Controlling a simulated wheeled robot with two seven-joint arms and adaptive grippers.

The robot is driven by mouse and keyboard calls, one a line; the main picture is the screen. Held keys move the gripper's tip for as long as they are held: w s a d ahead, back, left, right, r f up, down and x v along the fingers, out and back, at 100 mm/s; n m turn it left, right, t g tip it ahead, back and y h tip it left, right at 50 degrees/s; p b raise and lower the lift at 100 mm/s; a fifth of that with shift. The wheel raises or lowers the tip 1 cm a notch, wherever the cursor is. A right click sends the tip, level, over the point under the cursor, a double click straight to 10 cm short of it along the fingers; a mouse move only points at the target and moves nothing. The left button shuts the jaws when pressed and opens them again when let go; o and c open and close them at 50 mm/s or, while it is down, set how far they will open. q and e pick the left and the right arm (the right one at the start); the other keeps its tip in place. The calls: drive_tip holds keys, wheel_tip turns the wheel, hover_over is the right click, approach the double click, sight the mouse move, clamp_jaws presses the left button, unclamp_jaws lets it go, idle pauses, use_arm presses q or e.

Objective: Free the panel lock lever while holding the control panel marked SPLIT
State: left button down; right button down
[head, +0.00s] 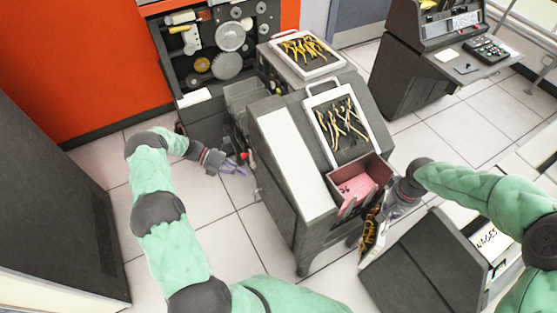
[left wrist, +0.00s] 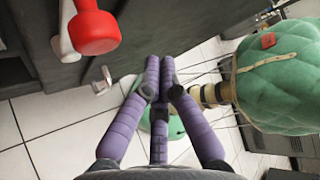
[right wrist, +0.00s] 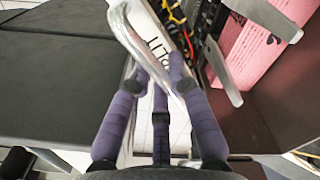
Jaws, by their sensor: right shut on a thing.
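The lock lever has a red knob (left wrist: 97,32) on a pale arm and stands out from the dark machine side at the upper left of the left wrist view. It also shows small in the head view (head: 243,156). My left gripper (head: 238,168) is empty, its purple fingertips together, beside the lever and apart from it. The control panel (right wrist: 152,38) has a white face with partly hidden lettering and a shiny metal handle (right wrist: 128,28). My right gripper (right wrist: 160,72) is shut on that handle. In the head view the panel (head: 370,235) stands out from the machine with wiring behind it.
A tray of pink cards (head: 357,187) sits above the panel. Tool trays (head: 308,53) lie on the machine top. A dark cabinet (head: 428,265) stands close to the right gripper. Open tiled floor (head: 225,225) lies around the left gripper.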

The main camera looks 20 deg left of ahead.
use_arm(q)
drive_tip(key=w+v, duration=0.1)
drive_tip(key=v, duration=0.9)
drive_tip(key=shift+s+f, duration=0.2)
drive_tip(key=shift+s, duration=0.1)
use_arm(e)
drive_tip(key=shift+w+f, duration=0.15)
use_arm(q)
drive_tip(key=shift+a, duration=0.15)
use_arm(e)
drive_tip(key=shift+f+b, duration=0.55)
drive_tip(key=shift+b, duration=0.3)
use_arm(q)
drive_tip(key=s+d+f+m+g+y+b, duration=0.1)
drive_tip(key=s+d+f+m+g+y, duration=0.15)
drive_tip(key=d+f+m, duration=0.5)
drive_tip(key=s+d+f+m+g+y, duration=0.1)
drive_tip(key=s+d+f+m+y, duration=0.3)
drive_tip(key=d+f, duration=0.7)
use_arm(e)
drive_tip(key=shift+f, duration=0.55)
drive_tip(key=shift+f+b, duration=1.1)
use_arm(q)
drive_tip(key=s+d+r+m+t+y, duration=0.2)
drive_tip(key=s+d+m+y, duration=0.1)
drive_tip(key=s+d+m, duration=1)
drive_tip(key=d+m, duration=0.3)
drive_tip(key=m, duration=0.3)
drive_tip(key=shift+s, duration=0.15)
